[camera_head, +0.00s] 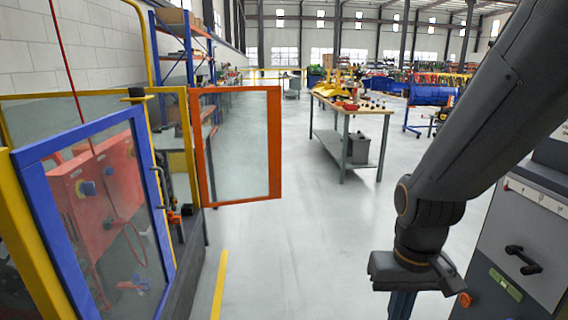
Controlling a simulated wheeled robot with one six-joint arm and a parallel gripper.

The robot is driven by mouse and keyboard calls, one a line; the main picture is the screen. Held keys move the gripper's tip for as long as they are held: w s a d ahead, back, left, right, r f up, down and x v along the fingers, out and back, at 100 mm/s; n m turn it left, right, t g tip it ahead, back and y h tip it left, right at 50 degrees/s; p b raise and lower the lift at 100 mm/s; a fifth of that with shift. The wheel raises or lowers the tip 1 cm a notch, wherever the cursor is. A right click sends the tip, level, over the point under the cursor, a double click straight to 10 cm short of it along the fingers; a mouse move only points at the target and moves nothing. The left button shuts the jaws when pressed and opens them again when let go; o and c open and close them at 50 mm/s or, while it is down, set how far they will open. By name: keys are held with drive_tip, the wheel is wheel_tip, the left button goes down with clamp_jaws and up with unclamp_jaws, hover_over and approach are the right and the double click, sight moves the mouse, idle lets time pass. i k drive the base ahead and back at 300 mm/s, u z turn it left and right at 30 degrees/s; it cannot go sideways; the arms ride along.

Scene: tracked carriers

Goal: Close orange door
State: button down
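The orange door (275,150) is an orange frame around a clear panel. It stands swung open to the right of the yellow guard frame, over the grey floor. Its hinge side is at the left, by a yellow post (187,135). My gripper (402,303) hangs pointing down at the lower right, at the end of my dark arm. It is well to the right of the orange door and apart from it. The fingertips run to the bottom edge of the picture, so I cannot see whether they are open or shut.
A blue-framed door (158,215) with a clear panel is at the left, with a red box behind it. A workbench (345,118) stands beyond the orange door. A grey cabinet (520,245) is at the right. The floor between is clear, with a yellow line (219,285).

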sight(275, 96)
drive_tip(key=i, duration=7.7)
drive_tip(key=u, duration=4.95)
drive_tip(key=i, duration=0.25)
drive_tip(key=z, duration=0.2)
